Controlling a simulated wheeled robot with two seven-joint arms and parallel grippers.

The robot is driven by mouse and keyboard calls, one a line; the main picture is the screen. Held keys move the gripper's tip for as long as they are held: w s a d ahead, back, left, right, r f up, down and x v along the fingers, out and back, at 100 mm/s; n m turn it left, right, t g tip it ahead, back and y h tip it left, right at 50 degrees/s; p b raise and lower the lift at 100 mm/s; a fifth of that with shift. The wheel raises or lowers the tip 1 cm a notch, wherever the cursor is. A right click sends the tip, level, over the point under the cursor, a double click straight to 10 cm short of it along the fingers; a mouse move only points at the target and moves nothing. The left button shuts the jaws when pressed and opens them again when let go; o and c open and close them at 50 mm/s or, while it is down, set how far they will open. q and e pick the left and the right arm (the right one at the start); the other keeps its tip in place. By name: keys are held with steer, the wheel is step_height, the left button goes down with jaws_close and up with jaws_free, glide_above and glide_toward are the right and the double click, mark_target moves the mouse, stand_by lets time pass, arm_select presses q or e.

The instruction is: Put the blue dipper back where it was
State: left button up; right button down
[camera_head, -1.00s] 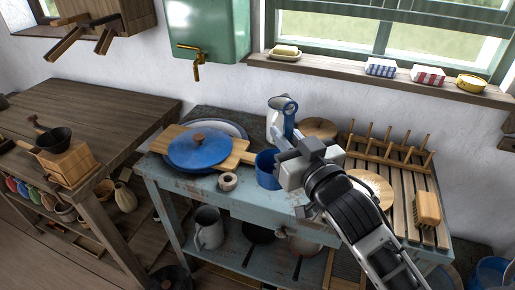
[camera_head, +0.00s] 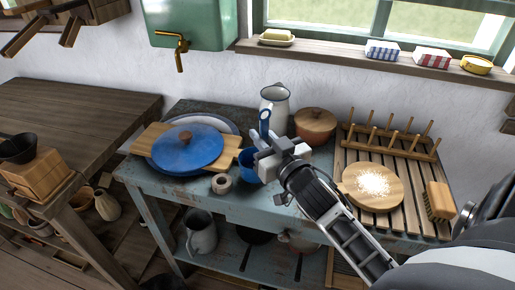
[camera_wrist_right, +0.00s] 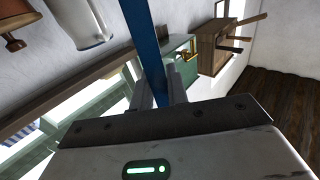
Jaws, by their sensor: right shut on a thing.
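The blue dipper has its cup (camera_head: 246,160) low in front of the table's back part and its handle with a hooked top (camera_head: 265,118) standing roughly upright. My right gripper (camera_head: 268,153) is shut on the handle, just right of the cup. In the right wrist view the blue handle (camera_wrist_right: 145,45) runs between the two fingers (camera_wrist_right: 160,92). The cup is partly hidden behind the gripper, so I cannot tell whether it touches the table. My left gripper is not in view.
A white jug (camera_head: 275,103) and lidded brown pot (camera_head: 315,125) stand behind. A slatted rack (camera_head: 395,165) with a round board (camera_head: 372,187) is right.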

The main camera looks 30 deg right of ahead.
steer(key=shift+s+f+b, duration=0.1)
steer(key=shift+f+b, duration=0.3)
steer(key=shift+f, duration=0.45)
steer(key=c, duration=1.4)
jaws_free()
steer(key=shift+o, duration=0.2)
steer(key=shift+r, duration=0.1)
steer(key=s+b, duration=0.1)
steer(key=s, duration=1)
steer(key=s+a+f+n+g+y, duration=0.1)
steer(key=a+f+g, duration=0.3)
steer(key=a+f, duration=0.4)
steer(key=s+a+f+n+g+y, duration=0.2)
steer(key=a+f, duration=0.6)
steer(key=f, duration=0.5)
steer(key=s+g+y, duration=0.1)
steer(key=s+g, duration=0.1)
steer(key=shift+s+f+n, duration=0.25)
steer(key=shift+s+n, duration=0.05)
